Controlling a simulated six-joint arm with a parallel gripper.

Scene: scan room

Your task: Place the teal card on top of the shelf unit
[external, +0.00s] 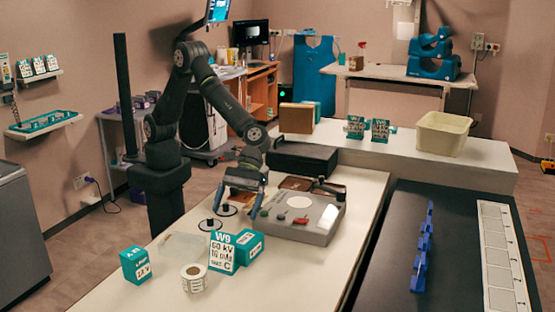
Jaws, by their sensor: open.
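A teal and white card (222,253) printed "W9", "60 kV" and "C" stands upright on the near white table, and a teal block (250,245) stands touching or just behind its right side. Another smaller teal and white piece (135,264) stands at the left. My gripper (240,203) is open and empty, pointing down above and behind the W9 card, apart from it. A raised white unit (480,158) behind the table carries two teal cards (367,128) on its top; I cannot tell if it is the shelf unit.
A tape roll (194,278) and a clear tray (184,246) lie near the W9 card. A grey control panel (303,217) is right of my gripper, with a black box (302,158) behind. A cream bin (443,133) and brown box (297,117) occupy the raised unit.

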